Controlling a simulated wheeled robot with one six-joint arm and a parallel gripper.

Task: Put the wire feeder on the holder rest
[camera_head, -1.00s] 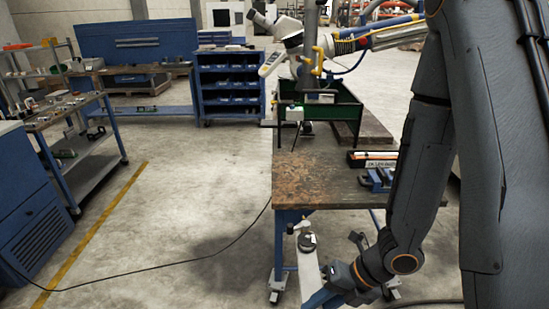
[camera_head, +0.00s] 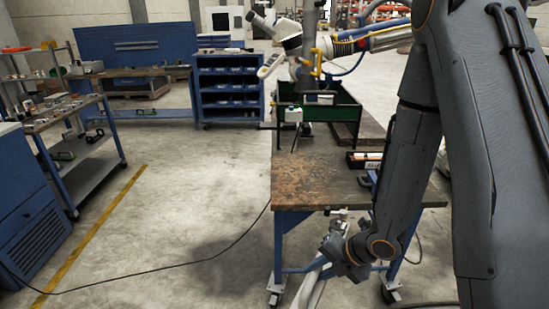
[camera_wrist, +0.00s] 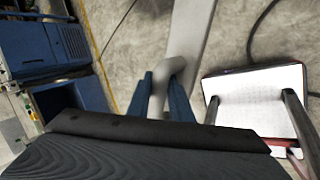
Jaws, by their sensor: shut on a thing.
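My gripper (camera_wrist: 165,92) shows in the wrist view with two blue fingers closed on the bent round end of a pale grey piece (camera_wrist: 190,32). This long piece runs away from the fingers; it may be the wire feeder, but I cannot tell for sure. In the head view my gripper (camera_head: 338,256) is low, in front of the workbench and below its top. The pale piece (camera_head: 308,284) slants down from it, partly hidden. I cannot pick out the holder rest with certainty.
The workbench (camera_head: 315,182) has a worn wooden top; a small black box (camera_head: 364,160) lies on its right part. Behind are a green-walled bin (camera_head: 347,115) and a white microscope-like arm (camera_head: 272,62). Left floor is open, crossed by a black cable (camera_head: 160,268).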

